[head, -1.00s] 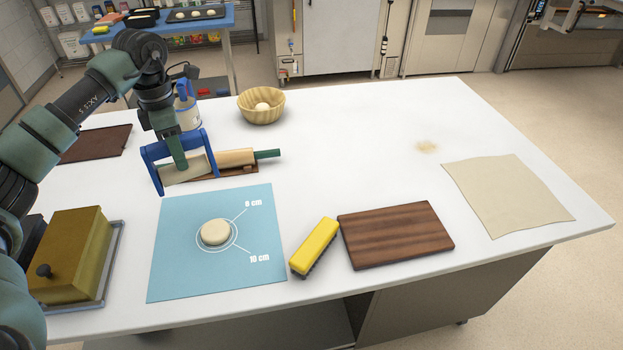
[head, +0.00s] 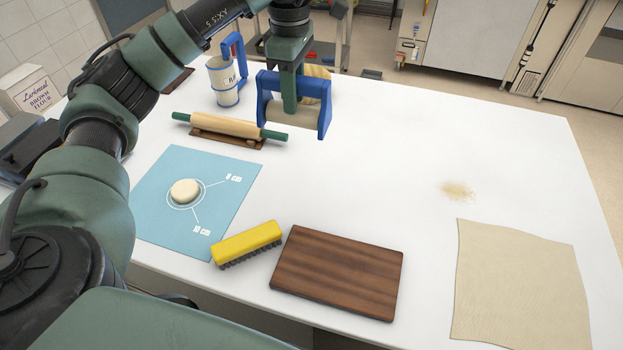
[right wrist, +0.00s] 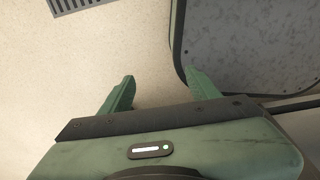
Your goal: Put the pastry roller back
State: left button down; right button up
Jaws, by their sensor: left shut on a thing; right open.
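The pastry roller, a pale cylinder in a blue frame (head: 325,106), is in my left gripper (head: 290,102). The gripper is shut on it, and one green finger covers part of the roller. It appears held above the table, to the right of a wooden rolling pin with green handles (head: 228,125). The rolling pin lies on a dark wooden rest (head: 240,140). My right gripper (right wrist: 160,95) is open and empty in the right wrist view, with pale floor beyond its fingers.
A blue mat (head: 215,225) with a dough disc (head: 185,191), a yellow brush (head: 246,240), a brown board (head: 340,272) and a pale sheet (head: 520,290) lie on the white table (head: 400,180). A bowl is partly hidden behind the roller.

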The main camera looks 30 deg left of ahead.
aim_at(290, 124)
pick_arm(q)
jog(key=f, duration=0.7)
jog(key=shift+s+a+f, duration=0.2)
jog(key=shift+s+a, duration=0.1)
jog(key=shift+a, duration=0.1)
notch_tip(290, 124, down, 12)
jog(key=p, duration=0.2)
jog(key=shift+w+d+r+p, duration=0.1)
jog(key=shift+w+d+p, duration=0.05)
jog(key=shift+p, duration=0.25)
jog(key=shift+f, duration=0.3)
pick_arm(e)
jog(key=r, duration=0.2)
jog(key=a, duration=0.1)
jog(key=shift+s+r, duration=0.25)
jog(key=shift+r, duration=0.15)
